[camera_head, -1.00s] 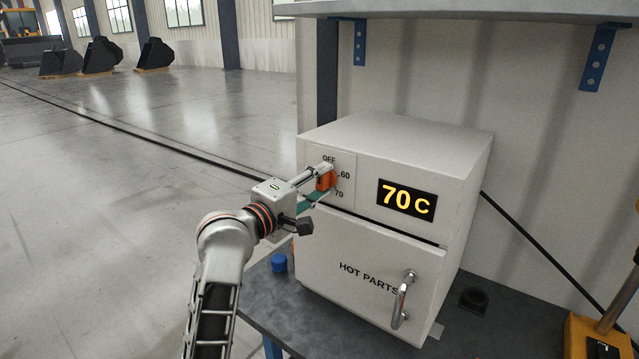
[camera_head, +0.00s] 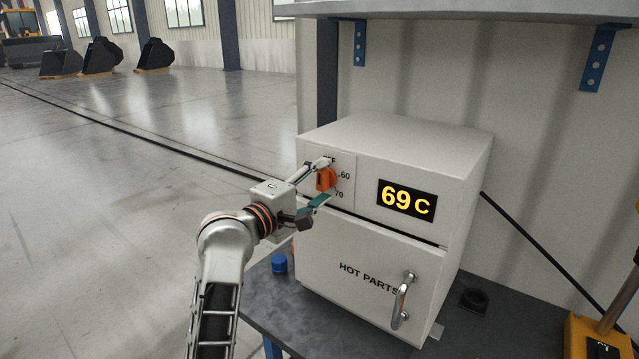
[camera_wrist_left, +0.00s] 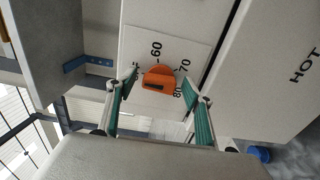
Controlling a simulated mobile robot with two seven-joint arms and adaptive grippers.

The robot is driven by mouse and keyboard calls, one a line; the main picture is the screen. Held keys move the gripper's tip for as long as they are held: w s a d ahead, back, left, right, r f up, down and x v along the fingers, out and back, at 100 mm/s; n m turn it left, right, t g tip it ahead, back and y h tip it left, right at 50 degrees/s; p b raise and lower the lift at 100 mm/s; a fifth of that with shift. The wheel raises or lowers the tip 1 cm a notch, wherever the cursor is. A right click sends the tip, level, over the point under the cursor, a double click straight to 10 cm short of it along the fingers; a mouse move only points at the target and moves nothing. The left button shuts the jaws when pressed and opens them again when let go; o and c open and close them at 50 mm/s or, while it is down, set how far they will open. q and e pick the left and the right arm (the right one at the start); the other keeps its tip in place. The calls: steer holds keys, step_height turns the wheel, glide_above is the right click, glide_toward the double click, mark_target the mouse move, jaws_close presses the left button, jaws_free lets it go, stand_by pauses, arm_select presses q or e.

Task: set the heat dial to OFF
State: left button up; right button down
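The heat dial (camera_head: 326,179) is an orange knob on the white panel of the hot parts cabinet (camera_head: 400,150). It also shows in the left wrist view (camera_wrist_left: 158,76). The marks 60 and 70 can be read beside it, and 80 in the wrist view. OFF is hidden behind a finger, and I cannot tell which mark the knob points to. My left gripper (camera_head: 322,181) is open, with one finger above the knob and one below. In the wrist view gaps show between the knob and both fingers. The display (camera_head: 407,200) reads 69 C.
The cabinet door has a metal handle (camera_head: 403,300). A blue cap (camera_head: 279,263) and a black round part (camera_head: 473,300) are on the dark bench (camera_head: 480,335). A shelf (camera_head: 460,8) hangs above. A yellow device (camera_head: 590,338) stands at the lower right.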

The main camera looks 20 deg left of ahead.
arm_select(q)
steer(key=shift+s, duration=0.1)
steer(key=v, duration=1.2)
steer(key=s+a+f+m+g+y, duration=0.15)
steer(key=f+m, duration=0.25)
steer(key=f, duration=1.1)
steer(key=s+f+m+g+y, duration=0.2)
steer(key=s+f+m, duration=0.15)
steer(key=f, duration=1.15)
steer(key=s+d+f+m+g, duration=0.2)
steer(key=s+f+m, duration=0.8)
steer(key=s+f, duration=0.7)
step_height(320, 180, down, 3)
steer(key=shift+d+m+g+y, duration=0.2)
steer(key=shift+m+g+y, duration=0.15)
steer(key=shift+g, duration=0.2)
